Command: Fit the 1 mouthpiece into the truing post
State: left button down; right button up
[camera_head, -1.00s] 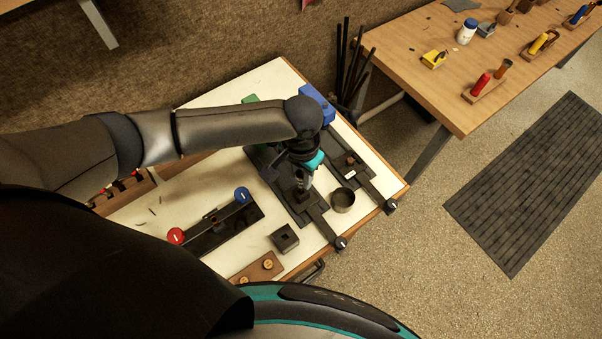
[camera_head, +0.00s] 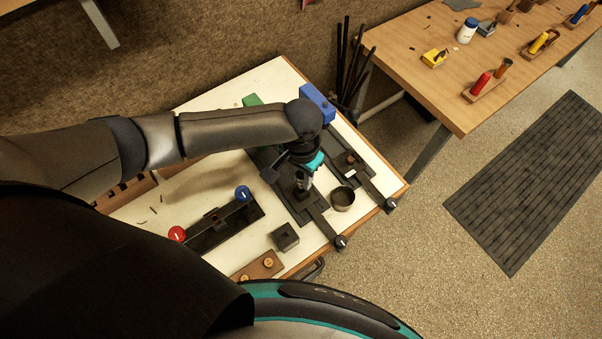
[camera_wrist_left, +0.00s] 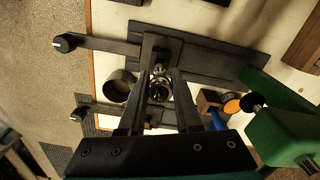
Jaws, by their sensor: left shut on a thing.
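My left gripper (camera_head: 305,184) reaches down over a dark fixture on the bench, and its fingers are shut on a small shiny metal mouthpiece (camera_wrist_left: 158,91). In the left wrist view the mouthpiece sits between the fingertips (camera_wrist_left: 160,80), close beside a dark block with a post (camera_wrist_left: 157,48) on the fixture plate. This block also shows just below the gripper in the head view (camera_head: 303,196). The fingers hide part of the mouthpiece, and I cannot tell whether it touches the post. My right gripper is not in view.
A round metal cup (camera_head: 342,199) stands just right of the fixture. A second dark fixture (camera_head: 362,172) lies beyond it. A blue block (camera_head: 318,103) and a green block (camera_wrist_left: 285,137) stand nearby. A rail with red and blue knobs (camera_head: 215,226) lies left on the white bench top.

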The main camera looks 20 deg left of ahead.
pick_arm(q)
jog(key=shift+f+b, duration=0.55)
jog(key=shift+f, duration=0.8)
jog(key=c, duration=0.5)
grip_release()
jog(key=shift+r, duration=0.1)
notch_tip(320, 180, up, 15)
jog(key=shift+p, duration=0.55)
